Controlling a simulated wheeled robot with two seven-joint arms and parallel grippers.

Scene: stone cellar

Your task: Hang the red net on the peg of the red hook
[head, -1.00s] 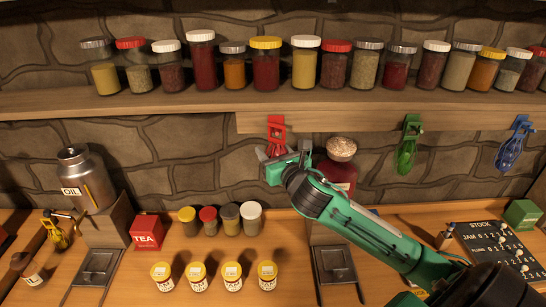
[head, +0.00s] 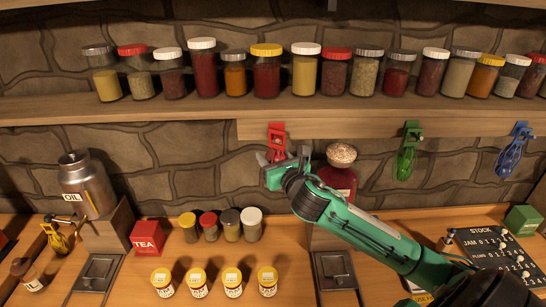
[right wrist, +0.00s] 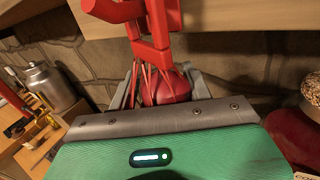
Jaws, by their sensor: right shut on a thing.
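The red hook (head: 277,130) is fixed to the front edge of the shelf board. It also shows large at the top of the right wrist view (right wrist: 152,32). The red net (right wrist: 166,88), with a round red bulk inside, is just below the hook's lower part, its strands running up beside it. My right gripper (head: 277,162) is shut on the net, its grey fingers on either side of it. I cannot tell whether the net's top is over the peg or only beside it. My left gripper is not in view.
The shelf edge (head: 350,122) is directly above the gripper. A red jar with a speckled top (head: 340,172) stands close to the right of it. A green hook (head: 407,150) and a blue hook (head: 513,150), each with a net, hang further right. Small jars stand below.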

